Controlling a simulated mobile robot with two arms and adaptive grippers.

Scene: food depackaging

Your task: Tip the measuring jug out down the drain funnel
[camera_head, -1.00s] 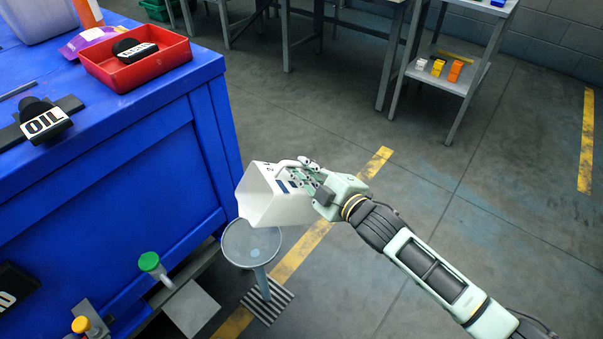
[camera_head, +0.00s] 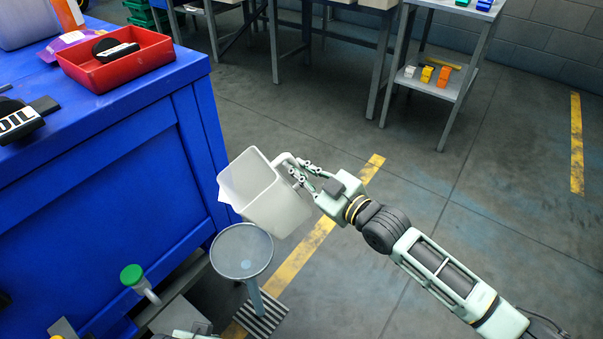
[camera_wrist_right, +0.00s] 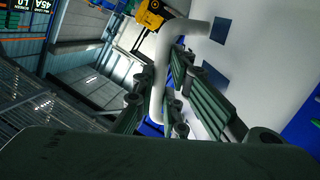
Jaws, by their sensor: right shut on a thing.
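The white measuring jug (camera_head: 279,203) is tilted in the head view, its open mouth and spout facing up and left, with the inside partly visible. I see no stream coming from it. My right gripper (camera_head: 303,176) is shut on its handle; the wrist view shows the handle (camera_wrist_right: 163,70) between the fingers. The drain funnel (camera_head: 240,252) is a round, grey, shallow dish on a post, below and slightly left of the jug. The jug appears above the funnel and apart from it.
A blue workbench (camera_head: 110,165) stands left of the jug and funnel, with a red tray (camera_head: 115,72) on top. A green-capped valve (camera_head: 132,274) is near the funnel. A striped grate (camera_head: 262,316) lies under the post. The floor to the right is mostly clear.

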